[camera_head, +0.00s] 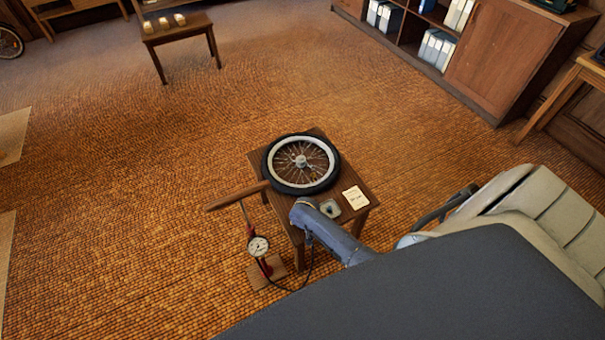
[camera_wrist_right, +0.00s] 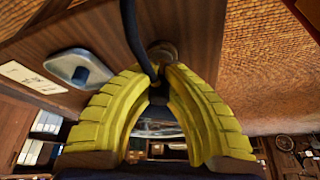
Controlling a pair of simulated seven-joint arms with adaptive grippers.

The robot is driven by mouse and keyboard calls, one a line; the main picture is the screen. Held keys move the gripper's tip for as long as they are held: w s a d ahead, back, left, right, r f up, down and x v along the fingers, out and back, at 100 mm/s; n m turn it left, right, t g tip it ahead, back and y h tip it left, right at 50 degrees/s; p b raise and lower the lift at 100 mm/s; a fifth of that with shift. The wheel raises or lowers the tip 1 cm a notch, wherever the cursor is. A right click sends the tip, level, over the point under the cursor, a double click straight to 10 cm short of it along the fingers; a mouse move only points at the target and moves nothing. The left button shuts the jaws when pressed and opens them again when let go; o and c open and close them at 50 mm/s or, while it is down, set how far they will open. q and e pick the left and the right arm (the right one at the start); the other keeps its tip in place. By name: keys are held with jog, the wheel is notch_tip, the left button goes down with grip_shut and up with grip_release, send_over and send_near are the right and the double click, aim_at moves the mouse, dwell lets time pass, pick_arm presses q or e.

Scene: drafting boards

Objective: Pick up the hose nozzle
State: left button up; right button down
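The black hose (camera_wrist_right: 130,28) runs down between the yellow fingers of my right gripper (camera_wrist_right: 160,78) in the right wrist view. The fingertips curve in close together around the hose's end; the hose nozzle is mostly hidden between them. In the head view, the hose (camera_head: 308,272) rises from a red pump (camera_head: 264,264) with a round gauge to my right arm's end at the small table's near edge. The right gripper is hidden under its arm there. My left gripper is in neither view.
The small wooden table (camera_head: 365,214) holds a spoked wheel (camera_head: 318,178), a small metal tin (camera_head: 330,208) and a white card (camera_head: 355,198). A wooden handle (camera_head: 236,195) tops the pump beside it. Open floor lies to the left; a cabinet (camera_head: 500,60) stands at the back right.

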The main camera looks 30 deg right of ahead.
jog(key=shift+r, duration=4.8)
jog(key=shift+r, duration=0.1)
jog(key=shift+r, duration=0.85)
